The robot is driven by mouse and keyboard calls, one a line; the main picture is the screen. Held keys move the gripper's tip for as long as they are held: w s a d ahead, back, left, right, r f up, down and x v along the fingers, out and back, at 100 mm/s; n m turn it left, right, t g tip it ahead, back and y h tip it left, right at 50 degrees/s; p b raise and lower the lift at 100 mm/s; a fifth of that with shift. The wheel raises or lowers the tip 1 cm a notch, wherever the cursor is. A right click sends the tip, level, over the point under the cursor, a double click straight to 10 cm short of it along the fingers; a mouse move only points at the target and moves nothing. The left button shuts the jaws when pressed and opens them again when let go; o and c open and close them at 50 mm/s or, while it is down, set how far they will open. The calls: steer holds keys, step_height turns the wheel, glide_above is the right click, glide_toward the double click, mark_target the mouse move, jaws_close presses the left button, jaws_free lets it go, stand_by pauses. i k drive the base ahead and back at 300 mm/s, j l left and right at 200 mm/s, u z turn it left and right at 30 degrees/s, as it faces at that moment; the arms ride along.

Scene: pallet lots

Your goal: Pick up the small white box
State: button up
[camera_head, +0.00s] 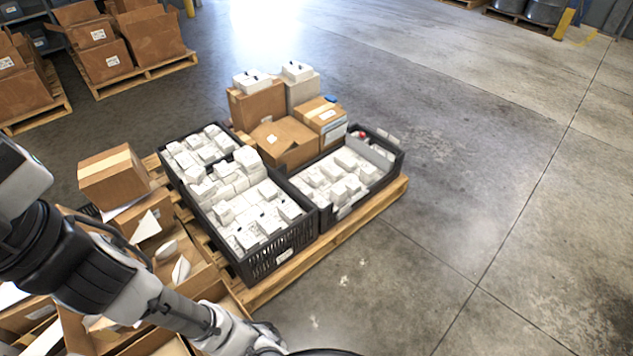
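Many small white boxes (262,222) fill a black plastic crate (288,243) on the wooden pallet in the middle. More white boxes (333,178) lie in a second black crate (396,166) to its right. Two white boxes with dark marks stand higher up behind: one (252,82) on a brown carton, the other (297,71) on a greyish carton. I cannot tell which small white box is meant. My arm crosses the lower left, in front of the pallet. Its far end runs to the bottom edge, and my gripper's fingers are not visible.
A closed carton (112,178) and open boxes with white pieces are at the left, partly behind my arm. Another pallet (145,76) of cartons is at the upper left. The concrete floor to the right is clear.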

mark_target(316, 180)
steer(key=i+l+u, duration=0.25)
steer(key=l, duration=0.3)
steer(key=i+l+u, duration=0.2)
steer(key=l, duration=0.4)
steer(key=l+u, duration=0.25)
steer(key=l, duration=0.4)
steer(key=i+l+u, duration=0.1)
steer(key=l+u, duration=0.15)
steer(key=l, duration=0.4)
steer(key=l+u, duration=0.15)
steer(key=u, duration=2.05)
steer(key=z, duration=0.3)
